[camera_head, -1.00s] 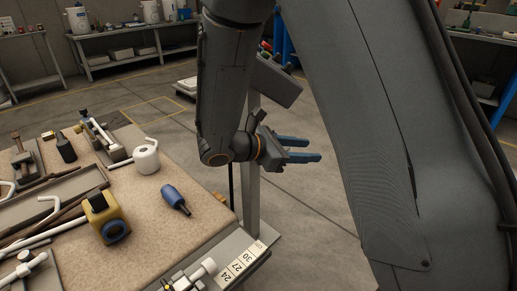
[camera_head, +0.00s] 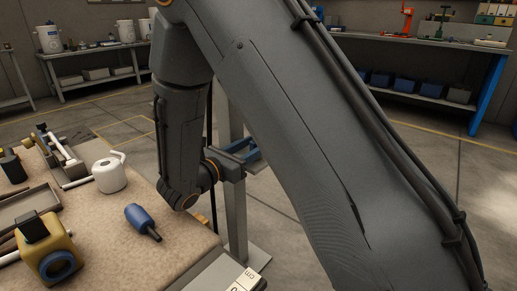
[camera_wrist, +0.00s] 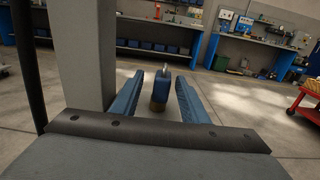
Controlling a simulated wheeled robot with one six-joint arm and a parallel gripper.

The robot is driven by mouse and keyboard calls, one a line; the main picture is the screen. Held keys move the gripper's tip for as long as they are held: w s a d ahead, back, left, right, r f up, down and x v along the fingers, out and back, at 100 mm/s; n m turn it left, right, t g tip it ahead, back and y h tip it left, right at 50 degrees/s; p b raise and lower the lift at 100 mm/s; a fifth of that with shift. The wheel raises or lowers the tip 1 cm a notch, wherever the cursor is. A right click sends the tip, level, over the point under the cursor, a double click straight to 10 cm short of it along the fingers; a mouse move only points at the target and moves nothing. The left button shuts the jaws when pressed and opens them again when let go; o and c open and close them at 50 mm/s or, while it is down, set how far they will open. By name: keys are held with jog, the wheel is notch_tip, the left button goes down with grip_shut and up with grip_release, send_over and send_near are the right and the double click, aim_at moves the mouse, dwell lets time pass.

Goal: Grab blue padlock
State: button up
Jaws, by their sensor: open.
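My gripper (camera_head: 244,150) is held beyond the right edge of the workbench, over the floor; my arm hides part of it. Its two blue fingers (camera_wrist: 160,74) are spread apart in the wrist view. A small blue block (camera_wrist: 160,87) with a brownish lower part and a light piece on top shows between them; I cannot tell whether it is the padlock or how far off it is. It does not appear to touch the fingers. On the bench a rounded blue object (camera_head: 141,217) with a dark stem lies left of my gripper. No certain blue padlock shows.
The workbench (camera_head: 190,264) carries a white mug-like item (camera_head: 110,175), a yellow block with a blue ring (camera_head: 48,255) and several tools. A grey post stands close beside my gripper. Shelving with blue bins (camera_head: 413,84) lines the back; the floor between is open.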

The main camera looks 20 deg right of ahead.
jog(key=b+x, duration=0.1)
jog(key=x, duration=0.4)
jog(key=shift+d+b, duration=0.2)
jog(key=shift+b, duration=0.2)
grip_shut()
